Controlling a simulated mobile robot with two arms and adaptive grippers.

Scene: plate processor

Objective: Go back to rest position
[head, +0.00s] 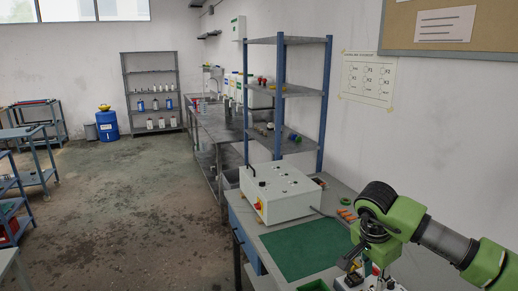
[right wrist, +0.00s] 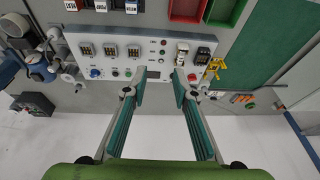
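My right arm is green and comes in from the right edge of the head view, over the workbench. Its dark gripper (head: 352,258) points down and to the left above the bench. In the right wrist view my right gripper (right wrist: 159,88) has its two teal-padded fingers apart with nothing between them. Beyond the fingertips is a light control panel (right wrist: 130,52) with small displays, buttons and switches. I cannot tell from these frames how far the fingertips are from the panel. My left gripper and left arm are not in view.
The workbench carries a green mat (head: 305,246) and a white box with knobs (head: 278,192). The right wrist view shows a red tray (right wrist: 187,9) and a green tray (right wrist: 225,10). A blue-posted shelf (head: 281,110) stands behind. The floor (head: 125,215) to the left is open.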

